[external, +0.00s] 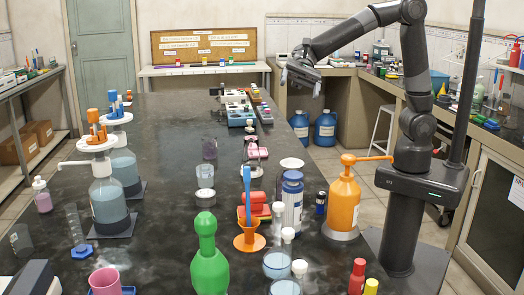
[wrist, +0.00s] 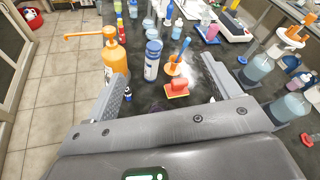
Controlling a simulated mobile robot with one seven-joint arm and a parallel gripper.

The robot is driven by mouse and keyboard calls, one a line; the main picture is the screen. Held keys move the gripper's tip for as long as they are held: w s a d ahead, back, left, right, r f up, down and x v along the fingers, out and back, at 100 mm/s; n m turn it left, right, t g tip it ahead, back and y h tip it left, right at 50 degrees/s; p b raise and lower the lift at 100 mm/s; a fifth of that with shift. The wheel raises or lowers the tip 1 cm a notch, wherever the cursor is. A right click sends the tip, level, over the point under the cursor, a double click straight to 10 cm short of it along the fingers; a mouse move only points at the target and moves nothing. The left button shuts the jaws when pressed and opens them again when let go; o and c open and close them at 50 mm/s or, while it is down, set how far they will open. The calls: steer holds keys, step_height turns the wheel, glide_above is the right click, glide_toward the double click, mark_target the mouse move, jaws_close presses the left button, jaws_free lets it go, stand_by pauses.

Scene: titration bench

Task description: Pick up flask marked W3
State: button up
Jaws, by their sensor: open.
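I cannot read a W3 mark on any vessel, so I cannot tell which one is the flask. Small clear vessels with pale blue liquid (external: 277,264) stand at the front of the bench. Clear glassware (external: 205,176) stands mid-bench. Large blue-filled vessels with orange tops (external: 109,202) stand at the left; they also show at the right of the wrist view (wrist: 291,107). My gripper (external: 302,76) is open, raised beyond the bench's right edge. In the wrist view its fingers (wrist: 163,70) are spread wide with nothing between them.
An orange pump bottle (external: 343,205), a white-and-blue bottle (external: 291,200), an orange funnel holder (external: 250,242) and a green bottle (external: 209,262) crowd the near bench. Blue racks (external: 238,115) stand farther back. The black benchtop (external: 165,150) is clear at centre left.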

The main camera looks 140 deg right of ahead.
mark_target(247, 160)
steer(key=s+d+f+m+t+h, duration=0.1)
steer(key=d+f+m+t+h, duration=0.1)
steer(key=d+m, duration=0.5)
steer(key=s+d+f+m+t+h, duration=0.1)
steer(key=d+f+m+t+h, duration=0.15)
steer(key=d, duration=0.85)
steer(key=shift+n, duration=0.45)
steer(key=f, duration=2.2)
steer(key=shift+a, duration=0.2)
steer(key=shift+w+a, duration=0.15)
steer(key=shift+w, duration=1.1)
steer(key=shift+w+a, duration=0.15)
steer(key=shift+w, duration=1.1)
steer(key=c, duration=1.2)
